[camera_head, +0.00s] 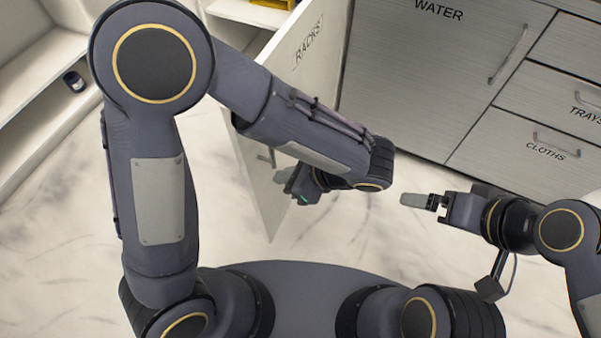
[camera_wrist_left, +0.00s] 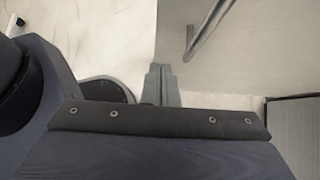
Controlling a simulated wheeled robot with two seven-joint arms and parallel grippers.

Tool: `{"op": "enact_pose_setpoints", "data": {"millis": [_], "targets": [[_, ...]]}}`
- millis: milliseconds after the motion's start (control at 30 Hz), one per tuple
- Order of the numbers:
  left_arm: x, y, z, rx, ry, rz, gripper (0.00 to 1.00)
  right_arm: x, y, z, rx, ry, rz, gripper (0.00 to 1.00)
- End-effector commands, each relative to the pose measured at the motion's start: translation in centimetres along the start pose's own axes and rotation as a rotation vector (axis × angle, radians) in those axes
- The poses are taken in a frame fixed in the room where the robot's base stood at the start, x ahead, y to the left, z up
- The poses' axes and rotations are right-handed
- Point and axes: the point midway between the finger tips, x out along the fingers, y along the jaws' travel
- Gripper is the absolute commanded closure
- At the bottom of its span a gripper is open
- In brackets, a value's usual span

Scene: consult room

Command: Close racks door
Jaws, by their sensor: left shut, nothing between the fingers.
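The racks door (camera_head: 308,62), a pale panel labelled RACKS, stands swung open, jutting out from the cabinet. My left arm crosses in front of it and hides part of it. My left gripper (camera_head: 284,178) is shut and empty, low on the labelled face beside the bar handle (camera_head: 265,157). In the left wrist view the shut fingers (camera_wrist_left: 161,85) point toward the door panel (camera_wrist_left: 245,60), with the handle (camera_wrist_left: 207,28) above and to their right. I cannot tell whether the fingertips touch the door. My right gripper (camera_head: 415,200) is apart from the door; only one finger shows clearly.
Closed cabinet fronts stand to the right: WATER (camera_head: 425,70), TRAYS (camera_head: 555,90) and CLOTHS (camera_head: 530,150). An open white shelf (camera_head: 45,60) at the left holds a small dark jar (camera_head: 74,81). The marbled floor around the door is clear.

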Motion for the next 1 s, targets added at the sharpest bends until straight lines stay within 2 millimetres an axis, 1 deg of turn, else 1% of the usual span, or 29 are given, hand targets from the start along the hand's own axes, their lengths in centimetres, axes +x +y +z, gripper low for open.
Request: {"op": "enact_pose_setpoints", "data": {"millis": [33,100,200,300,467,867,1000], "targets": [[1.4,0.0,-0.2,-0.001,-0.001,0.004,1.0,0.5,0.2,0.3,0.0,0.0,0.0,0.0],[2.7,0.1,-0.2,-0.001,0.0,0.004,1.0,0.8,0.4,0.4,0.0,0.0,0.0,0.0],[3.6,0.0,1.3,-0.006,0.002,0.001,1.0,0.9,0.4,0.4,0.0,0.0,0.0,0.0],[4.3,0.1,2.1,-0.003,0.002,0.002,1.0,1.0,0.5,0.5,0.0,0.0,0.0,0.0],[4.9,0.0,2.8,-0.003,0.001,0.001,1.0,1.1,0.5,0.5,0.0,0.0,0.0,0.0],[5.0,0.1,2.9,0.0,0.001,-0.001,1.0,1.0,0.5,0.5,0.0,0.0,0.0,0.0],[5.3,0.1,3.3,0.011,0.001,-0.011,1.0,1.0,0.4,0.5,0.0,0.0,0.0,0.0]]}}
